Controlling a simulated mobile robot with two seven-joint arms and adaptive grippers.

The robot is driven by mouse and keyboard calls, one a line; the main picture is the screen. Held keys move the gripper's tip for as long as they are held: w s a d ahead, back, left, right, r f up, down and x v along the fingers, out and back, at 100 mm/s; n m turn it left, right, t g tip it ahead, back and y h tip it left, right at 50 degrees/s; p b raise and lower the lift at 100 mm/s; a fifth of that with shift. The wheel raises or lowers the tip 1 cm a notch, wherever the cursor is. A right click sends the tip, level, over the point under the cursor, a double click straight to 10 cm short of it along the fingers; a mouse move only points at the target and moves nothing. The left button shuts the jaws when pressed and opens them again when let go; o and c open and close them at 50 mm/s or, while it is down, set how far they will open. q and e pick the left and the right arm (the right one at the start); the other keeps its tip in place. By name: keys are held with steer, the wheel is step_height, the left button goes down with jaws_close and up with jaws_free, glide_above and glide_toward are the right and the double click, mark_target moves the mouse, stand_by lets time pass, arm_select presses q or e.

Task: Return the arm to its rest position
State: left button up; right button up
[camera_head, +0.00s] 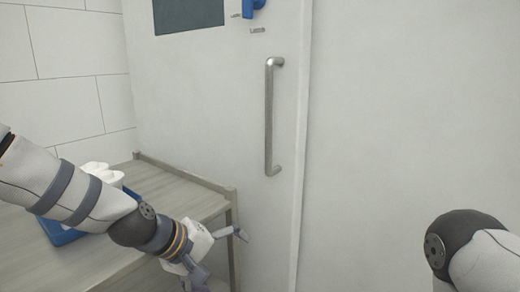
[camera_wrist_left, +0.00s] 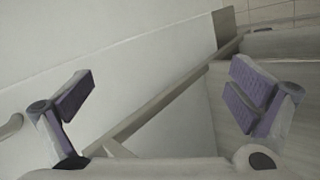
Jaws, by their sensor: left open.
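My left arm comes in from the left over the wooden table. My left gripper (camera_head: 222,252) is low, by the table's front right corner and close to the white door. In the left wrist view the two purple-padded fingers of my left gripper (camera_wrist_left: 165,95) stand wide apart with nothing between them. Part of my right arm shows at the lower right of the head view. Its gripper is out of the picture.
The wooden table (camera_head: 155,185) has a raised rim. A blue tray (camera_head: 62,236) with white items stands on it, partly behind my left arm. The white door (camera_head: 215,120) has a vertical metal handle (camera_head: 269,120) and a blue lever (camera_head: 252,8). The floor is not visible.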

arm_select(q)
steer(key=s+a+f+m+g+y, duration=0.1)
steer(key=s+a+f+g+y, duration=0.15)
steer(key=s+f, duration=0.7)
steer(key=s+a+f+m+g+y, duration=0.15)
steer(key=s+a+f, duration=0.25)
steer(key=s+f, duration=0.55)
steer(key=s+a+f+m+g+y, duration=0.1)
steer(key=s+a, duration=0.3)
steer(key=s, duration=0.6)
steer(key=s+a+f+m+g+y, duration=0.1)
steer(key=s+a+f+m, duration=0.2)
steer(key=s, duration=0.7)
steer(key=shift+s+a+g, duration=0.2)
steer(key=shift+a+g, duration=0.2)
steer(key=shift+a, duration=0.35)
steer(key=shift+w+f, duration=0.1)
steer(key=shift+c, duration=0.6)
